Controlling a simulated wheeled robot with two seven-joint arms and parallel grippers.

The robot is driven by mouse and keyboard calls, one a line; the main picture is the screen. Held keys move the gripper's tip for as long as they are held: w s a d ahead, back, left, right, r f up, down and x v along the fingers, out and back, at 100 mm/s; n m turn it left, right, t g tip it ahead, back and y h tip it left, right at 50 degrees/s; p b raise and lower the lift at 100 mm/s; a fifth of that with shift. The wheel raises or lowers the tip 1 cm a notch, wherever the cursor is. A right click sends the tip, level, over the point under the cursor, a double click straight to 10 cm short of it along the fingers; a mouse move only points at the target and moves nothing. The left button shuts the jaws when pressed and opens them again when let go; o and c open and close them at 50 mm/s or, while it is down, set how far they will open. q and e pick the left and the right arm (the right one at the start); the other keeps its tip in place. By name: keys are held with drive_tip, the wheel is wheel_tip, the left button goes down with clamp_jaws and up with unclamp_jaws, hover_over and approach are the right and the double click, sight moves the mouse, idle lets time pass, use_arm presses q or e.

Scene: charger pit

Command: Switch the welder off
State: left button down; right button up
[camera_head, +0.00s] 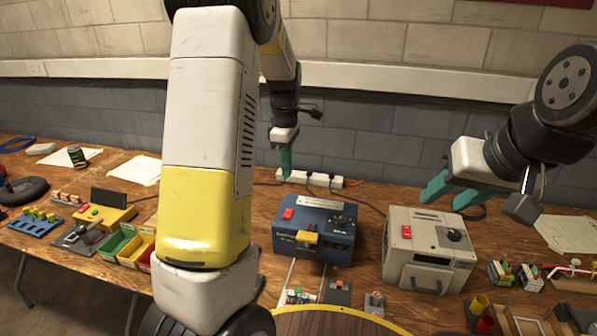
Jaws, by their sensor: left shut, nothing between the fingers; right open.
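A dark blue box-shaped machine (330,253) with a yellow front part stands on the bench at the middle. A red rocker switch (288,213) is on its top left. A light grey machine (412,262) with a red switch (406,231), a black knob and a front handle stands to its right. No label lets me tell for certain which is the welder. My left gripper (287,175) is shut and empty, pointing down above the blue machine's back left, apart from its switch. My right gripper (447,203) is open and empty, above the grey machine's back right.
A white power strip (322,180) with cables lies behind the machines. Green and yellow bins (117,243) stand at the left. Small parts and a round wooden board (335,322) lie in front. Paper sheets (567,232) lie at the right. My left arm hides part of the bench.

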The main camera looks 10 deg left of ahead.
sight(289, 210)
use_arm(q)
drive_tip(key=shift+r, duration=0.2)
drive_tip(key=shift+w, duration=0.8)
drive_tip(key=shift+f, duration=0.1)
wheel_tip(289, 210, down, 14)
drive_tip(key=shift+w+r, duration=0.1)
idle(0.4)
